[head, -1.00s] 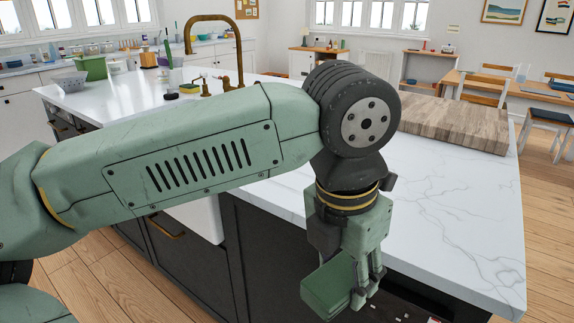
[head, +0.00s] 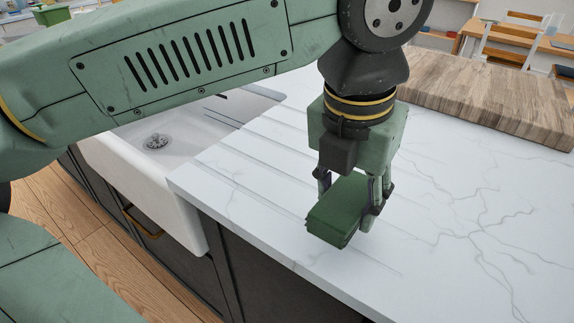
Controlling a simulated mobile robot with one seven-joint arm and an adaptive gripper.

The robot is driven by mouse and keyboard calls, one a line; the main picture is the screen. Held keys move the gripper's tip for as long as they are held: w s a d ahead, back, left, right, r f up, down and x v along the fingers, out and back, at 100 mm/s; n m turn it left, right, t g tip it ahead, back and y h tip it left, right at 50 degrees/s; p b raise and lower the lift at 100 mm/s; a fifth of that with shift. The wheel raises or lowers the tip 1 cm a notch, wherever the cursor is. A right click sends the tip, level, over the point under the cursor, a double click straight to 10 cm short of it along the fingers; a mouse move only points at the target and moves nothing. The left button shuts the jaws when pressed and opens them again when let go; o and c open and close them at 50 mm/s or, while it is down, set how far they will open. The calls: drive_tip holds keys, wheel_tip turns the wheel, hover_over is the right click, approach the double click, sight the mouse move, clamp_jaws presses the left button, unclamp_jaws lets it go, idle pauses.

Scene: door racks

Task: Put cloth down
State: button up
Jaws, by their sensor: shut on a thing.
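A folded dark green cloth (head: 338,211) is held between the fingers of my gripper (head: 352,205). My gripper points down and is shut on the cloth. The cloth is over the white marble worktop (head: 440,240), near its front edge and right of the sink. Its underside is hidden, so I cannot tell whether it touches the worktop.
A white sink (head: 160,155) is set into the worktop at the left, with drain grooves beside it. A thick wooden board (head: 490,95) lies on the worktop at the back right. The worktop to the right of my gripper is clear.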

drive_tip(key=p, duration=0.3)
hover_over(289, 184)
drive_tip(key=s, duration=0.1)
drive_tip(key=shift+s+d+f, duration=0.2)
drive_tip(key=shift+f, duration=0.3)
drive_tip(key=f, duration=0.1)
drive_tip(key=f+p, duration=0.1)
drive_tip(key=w+f, duration=0.1)
drive_tip(key=shift+a+f, duration=0.15)
drive_tip(key=shift+a, duration=0.25)
drive_tip(key=shift+f, duration=0.2)
drive_tip(key=shift+f, duration=0.1)
drive_tip(key=shift+f, duration=0.1)
drive_tip(key=o, duration=1.2)
drive_tip(key=shift+o, duration=0.2)
drive_tip(key=shift+r+p, duration=0.3)
wheel_tip(289, 184, up, 12)
drive_tip(key=s+a+b, duration=0.1)
drive_tip(key=shift+s+f+b, duration=0.15)
drive_tip(key=shift+s+b, duration=0.1)
drive_tip(key=shift+b, duration=0.05)
